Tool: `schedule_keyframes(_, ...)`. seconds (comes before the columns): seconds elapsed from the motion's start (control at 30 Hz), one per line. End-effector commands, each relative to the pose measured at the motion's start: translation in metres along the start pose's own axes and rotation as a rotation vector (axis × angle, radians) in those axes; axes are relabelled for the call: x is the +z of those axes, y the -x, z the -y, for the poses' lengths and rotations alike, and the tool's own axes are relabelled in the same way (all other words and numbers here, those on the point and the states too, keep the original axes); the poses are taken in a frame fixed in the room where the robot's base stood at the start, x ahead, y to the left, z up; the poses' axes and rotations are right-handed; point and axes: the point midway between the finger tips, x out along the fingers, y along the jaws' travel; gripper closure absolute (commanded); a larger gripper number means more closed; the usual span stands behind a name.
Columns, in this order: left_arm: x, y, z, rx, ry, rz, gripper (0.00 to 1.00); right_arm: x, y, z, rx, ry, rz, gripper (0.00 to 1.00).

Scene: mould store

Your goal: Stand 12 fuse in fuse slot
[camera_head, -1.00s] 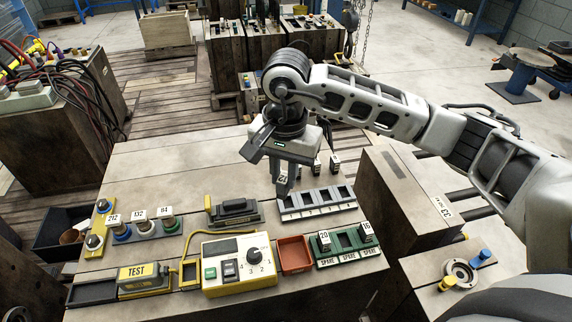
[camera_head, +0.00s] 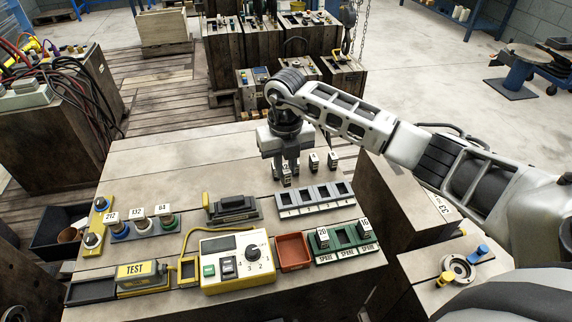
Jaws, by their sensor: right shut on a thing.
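My right gripper (camera_head: 286,174) is shut on a pale fuse whose label looks like 12 (camera_head: 287,181). The fingers hide much of it, and whether its foot touches the table is unclear. The gripper points down behind the left end of a grey strip with several dark fuse slots (camera_head: 325,203), apart from it. The slots look empty. Small labelled fuses (camera_head: 314,162) stand on the table just right of the gripper, including one further right (camera_head: 332,160). My left gripper is out of view.
A green spare rack (camera_head: 345,257) holds fuses labelled 20 and 16. Nearby are a red tray (camera_head: 294,252), a yellow-cream tester (camera_head: 238,262), a dark handled block (camera_head: 232,208) and capped pegs labelled 212, 132 and 64 (camera_head: 143,227). The back left of the table is clear.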

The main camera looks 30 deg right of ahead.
Motion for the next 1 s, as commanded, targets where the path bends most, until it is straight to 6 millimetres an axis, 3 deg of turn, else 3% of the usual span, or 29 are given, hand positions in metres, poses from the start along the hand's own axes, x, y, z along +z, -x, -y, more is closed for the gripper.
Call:
schedule_keyframes(0.2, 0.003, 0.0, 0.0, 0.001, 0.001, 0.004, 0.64, 0.002, -0.006, 0.002, -0.003, -0.102, -0.002, 1.0)
schedule_keyframes(0.53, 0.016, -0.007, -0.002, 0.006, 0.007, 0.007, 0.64, 0.001, -0.028, 0.002, -0.002, -0.099, -0.003, 1.0)
schedule_keyframes(0.8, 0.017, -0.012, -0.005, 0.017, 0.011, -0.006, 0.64, 0.002, -0.051, 0.002, -0.003, -0.098, -0.001, 1.0)
schedule_keyframes(1.0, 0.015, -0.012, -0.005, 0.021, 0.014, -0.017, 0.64, 0.002, -0.056, 0.002, -0.002, -0.098, -0.001, 1.0)
